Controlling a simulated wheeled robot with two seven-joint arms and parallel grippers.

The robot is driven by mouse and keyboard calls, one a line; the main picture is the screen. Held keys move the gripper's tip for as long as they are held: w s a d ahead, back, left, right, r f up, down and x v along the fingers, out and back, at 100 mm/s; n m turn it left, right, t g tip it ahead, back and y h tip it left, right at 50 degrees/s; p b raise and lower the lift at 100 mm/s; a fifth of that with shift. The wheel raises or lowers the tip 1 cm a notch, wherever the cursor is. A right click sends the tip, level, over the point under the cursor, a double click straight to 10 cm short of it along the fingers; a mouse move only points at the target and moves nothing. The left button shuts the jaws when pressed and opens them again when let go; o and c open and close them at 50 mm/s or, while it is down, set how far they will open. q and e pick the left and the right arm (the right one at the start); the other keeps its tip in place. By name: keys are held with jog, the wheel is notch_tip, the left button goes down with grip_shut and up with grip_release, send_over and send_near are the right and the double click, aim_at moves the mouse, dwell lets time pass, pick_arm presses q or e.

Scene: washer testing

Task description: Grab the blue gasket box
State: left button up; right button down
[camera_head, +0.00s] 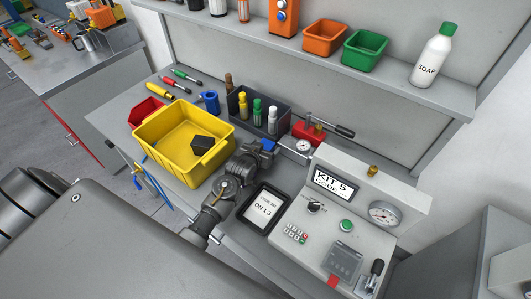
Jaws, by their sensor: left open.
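A small blue box (267,145), which looks like the gasket box, shows on the bench in the middle of the camera_head view, just in front of the dark bottle holder. My left gripper (262,152) reaches up from the lower left and is open right at the blue box. Its dark fingers and wrist hide part of the box. I cannot tell whether the fingers touch it. My right gripper is not in view.
A yellow bin (160,150) with a black block stands left of my gripper. A dark holder (240,112) with bottles is behind, and a dial gauge (303,147) is close on the right.

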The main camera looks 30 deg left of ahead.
pick_arm(q)
jog(key=shift+c, duration=0.2)
jog(key=c, duration=1.2)
jog(key=shift+r, duration=0.15)
